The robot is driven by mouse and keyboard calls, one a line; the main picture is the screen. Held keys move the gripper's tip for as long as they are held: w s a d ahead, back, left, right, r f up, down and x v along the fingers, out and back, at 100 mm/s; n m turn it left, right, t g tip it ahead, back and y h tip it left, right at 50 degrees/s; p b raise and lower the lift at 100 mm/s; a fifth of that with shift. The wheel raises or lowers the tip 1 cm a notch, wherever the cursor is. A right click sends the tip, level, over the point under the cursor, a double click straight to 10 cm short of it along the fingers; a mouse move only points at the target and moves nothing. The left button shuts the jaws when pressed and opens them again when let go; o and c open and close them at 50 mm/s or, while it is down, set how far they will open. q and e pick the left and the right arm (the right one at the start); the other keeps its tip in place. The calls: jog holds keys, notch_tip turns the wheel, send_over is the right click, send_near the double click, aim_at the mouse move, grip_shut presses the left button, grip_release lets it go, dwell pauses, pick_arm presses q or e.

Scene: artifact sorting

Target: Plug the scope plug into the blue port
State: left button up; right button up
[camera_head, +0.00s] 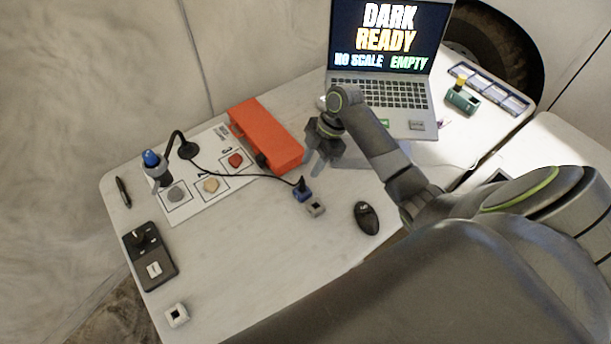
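A thin black cable runs from the blue-topped scope (152,160) on the left across the table to the black scope plug (300,184). The plug stands upright at the top of the blue port (302,196) and looks to be touching it; I cannot tell how deep it sits. A grey-white port block (316,208) is right beside the blue port. My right gripper (318,155) is above the table, just behind and right of the plug, apart from it and seemingly empty. Its finger gap is not clear. My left gripper is not in view.
A red-orange box (267,135) lies behind the cable. A black mouse (366,217) is to the right of the ports. A laptop (385,75) reads "DARK READY, NO SCALE, EMPTY". A sample sheet (200,206) with several stones lies left. The front middle of the table is clear.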

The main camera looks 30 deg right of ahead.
jog(key=shift+v, duration=2)
jog(key=shift+s+f, duration=0.1)
jog(key=shift+f, duration=0.05)
